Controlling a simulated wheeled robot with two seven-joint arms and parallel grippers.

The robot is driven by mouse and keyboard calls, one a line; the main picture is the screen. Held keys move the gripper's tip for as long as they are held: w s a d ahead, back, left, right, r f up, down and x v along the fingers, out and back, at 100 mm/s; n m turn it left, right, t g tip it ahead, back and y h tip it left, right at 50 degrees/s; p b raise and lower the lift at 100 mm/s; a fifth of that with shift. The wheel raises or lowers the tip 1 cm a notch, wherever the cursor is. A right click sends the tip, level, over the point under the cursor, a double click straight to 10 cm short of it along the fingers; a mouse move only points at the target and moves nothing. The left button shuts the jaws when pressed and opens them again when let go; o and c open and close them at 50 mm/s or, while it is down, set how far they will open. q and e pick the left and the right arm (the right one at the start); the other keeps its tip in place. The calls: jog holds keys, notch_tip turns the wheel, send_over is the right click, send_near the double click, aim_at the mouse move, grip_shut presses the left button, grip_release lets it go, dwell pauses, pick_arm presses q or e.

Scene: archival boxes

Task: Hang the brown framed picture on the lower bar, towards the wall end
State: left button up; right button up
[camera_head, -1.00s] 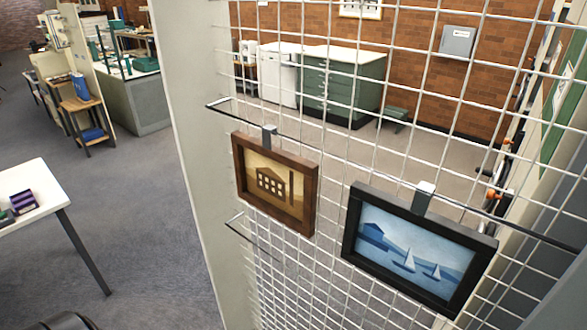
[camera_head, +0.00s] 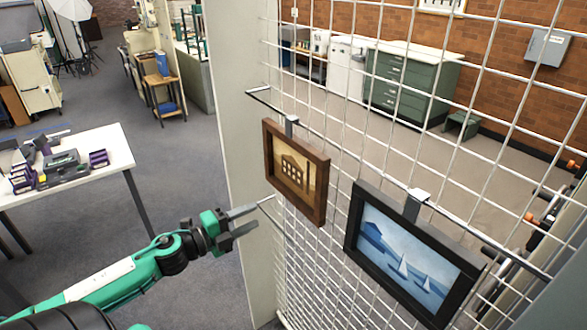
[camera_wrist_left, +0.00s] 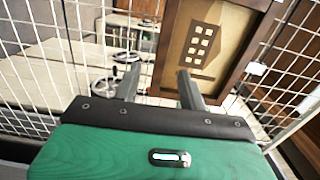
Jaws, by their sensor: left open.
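The brown framed picture (camera_head: 297,172), showing a building, hangs by a metal hook from the upper bar (camera_head: 355,162) on the white wire mesh. The lower bar (camera_head: 268,203) shows only in part, below the brown picture; its end sticks out near my gripper. My left gripper (camera_head: 248,218) is open and empty, to the left of and below the brown picture, not holding it. In the left wrist view, my open fingers (camera_wrist_left: 160,85) point towards the mesh, and the brown picture (camera_wrist_left: 205,45) is close by, partly behind the right finger. My right gripper is out of view.
A black framed picture of sailboats (camera_head: 412,250) hangs on the upper bar to the right. A pale upright post (camera_head: 238,140) edges the mesh on the left. A white table (camera_head: 105,150) with purple and green items stands at left; carpeted floor lies between.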

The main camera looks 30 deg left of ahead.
pick_arm(q)
send_near(289, 199)
jog(key=shift+w, duration=1.15)
jog(key=shift+w+d+r, duration=0.1)
jog(key=shift+w+d, duration=0.8)
jog(key=shift+w, duration=0.2)
jog(key=shift+w+d, duration=0.15)
jog(key=shift+w, duration=0.2)
jog(key=shift+x, duration=0.75)
jog(key=shift+w+d+p, duration=0.3)
jog(key=shift+w+p, duration=0.1)
jog(key=shift+w, duration=0.3)
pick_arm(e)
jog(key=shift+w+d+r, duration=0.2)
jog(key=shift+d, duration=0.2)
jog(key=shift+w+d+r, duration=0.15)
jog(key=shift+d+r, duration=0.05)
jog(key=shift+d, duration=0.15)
